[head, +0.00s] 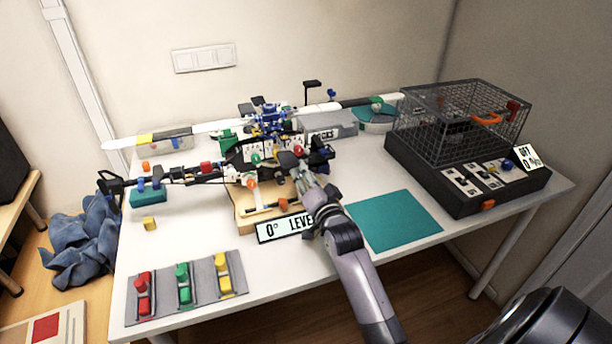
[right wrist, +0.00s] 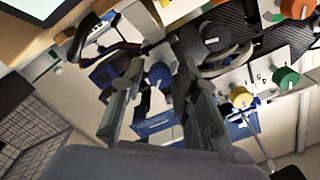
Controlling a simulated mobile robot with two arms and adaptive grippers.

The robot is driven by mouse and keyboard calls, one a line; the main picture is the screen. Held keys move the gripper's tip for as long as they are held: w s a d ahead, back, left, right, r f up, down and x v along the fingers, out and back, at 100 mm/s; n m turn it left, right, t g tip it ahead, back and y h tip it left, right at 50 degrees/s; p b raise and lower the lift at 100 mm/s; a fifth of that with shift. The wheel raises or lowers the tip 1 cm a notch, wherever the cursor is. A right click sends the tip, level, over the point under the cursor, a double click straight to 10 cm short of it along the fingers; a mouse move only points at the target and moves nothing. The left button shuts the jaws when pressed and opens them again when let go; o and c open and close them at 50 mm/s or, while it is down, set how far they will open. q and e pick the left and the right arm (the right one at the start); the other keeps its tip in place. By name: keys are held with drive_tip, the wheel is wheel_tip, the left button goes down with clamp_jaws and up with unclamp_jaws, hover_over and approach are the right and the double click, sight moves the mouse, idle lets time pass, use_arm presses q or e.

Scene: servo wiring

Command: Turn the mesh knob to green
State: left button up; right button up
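A model helicopter mechanism (head: 270,125) with several coloured knobs stands at the middle of the white table. My right gripper (head: 303,172) reaches in from the front, close to the knobs. In the right wrist view my right gripper (right wrist: 160,72) has its two fingers apart, with a blue knob (right wrist: 158,75) showing between the tips; I cannot tell whether they touch it. I cannot tell which one is the mesh knob. My left gripper is out of view.
A sign reading "0° LEVEL" (head: 284,228) stands before the wooden stand, close to my right arm. A black wire cage (head: 460,115) is at the right, with an "OFF" sign (head: 527,157). A teal mat (head: 395,221) lies clear. Coloured switches (head: 184,283) lie front left.

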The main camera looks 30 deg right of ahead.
clamp_jaws()
idle(0.3)
drive_tip(key=shift+r+n+p, duration=0.1)
drive_tip(key=shift+n+p, duration=0.6)
drive_tip(key=shift+p, duration=0.05)
drive_tip(key=shift+n+p, duration=0.8)
drive_tip(key=shift+n, duration=0.4)
drive_tip(key=shift+n+p, duration=1.05)
drive_tip(key=shift+n, duration=1.15)
drive_tip(key=shift+o, duration=1.7)
unclamp_jaws()
